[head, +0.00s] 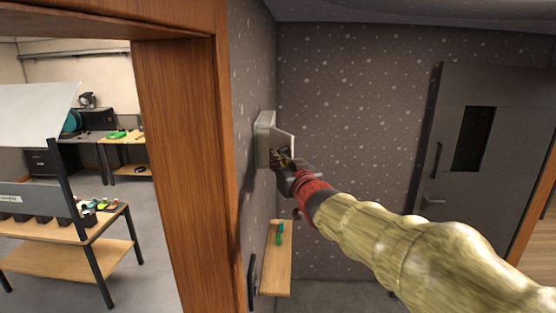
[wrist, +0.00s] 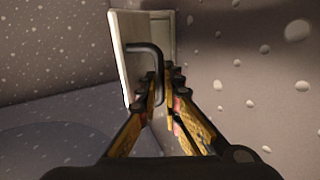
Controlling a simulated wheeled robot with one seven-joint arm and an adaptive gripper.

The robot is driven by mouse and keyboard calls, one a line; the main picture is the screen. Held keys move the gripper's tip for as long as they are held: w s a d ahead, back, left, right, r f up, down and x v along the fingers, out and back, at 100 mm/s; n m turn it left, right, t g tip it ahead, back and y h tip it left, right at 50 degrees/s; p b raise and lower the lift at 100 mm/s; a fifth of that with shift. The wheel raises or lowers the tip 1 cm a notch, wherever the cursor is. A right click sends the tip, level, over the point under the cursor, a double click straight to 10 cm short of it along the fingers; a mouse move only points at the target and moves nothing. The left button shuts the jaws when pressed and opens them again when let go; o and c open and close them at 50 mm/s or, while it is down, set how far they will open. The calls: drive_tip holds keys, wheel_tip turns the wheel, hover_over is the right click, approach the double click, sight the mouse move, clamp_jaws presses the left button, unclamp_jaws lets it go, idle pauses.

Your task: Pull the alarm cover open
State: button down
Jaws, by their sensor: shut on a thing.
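The alarm box (head: 263,145) is a pale grey case on the speckled wall beside the wooden door frame. Its cover (head: 285,138) stands swung out at an angle from the box. In the wrist view the cover (wrist: 117,48) is a pale panel at the left, with the box interior (wrist: 162,28) partly visible behind it. A dark bent handle (wrist: 152,50) sticks out from the cover. My gripper (head: 281,158) is at the cover, and in the wrist view its fingers (wrist: 162,88) are shut on the handle.
A narrow wooden shelf (head: 277,262) with small green and blue items is on the wall below the box. The wooden door frame (head: 180,150) stands to the left. A grey door (head: 465,155) is at the right. Workbenches stand in the room beyond the frame.

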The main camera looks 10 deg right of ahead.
drive_tip(key=shift+a, duration=0.1)
idle(0.5)
drive_tip(key=a+b, duration=0.1)
drive_tip(key=b, duration=0.2)
drive_tip(key=w+a+b, duration=0.1)
drive_tip(key=a+b, duration=0.1)
drive_tip(key=b, duration=0.1)
drive_tip(key=shift+a+f+b, duration=0.15)
drive_tip(key=shift+a+b, duration=0.1)
drive_tip(key=shift+b, duration=0.1)
drive_tip(key=c, duration=2.3)
unclamp_jaws()
drive_tip(key=shift+a, duration=0.1)
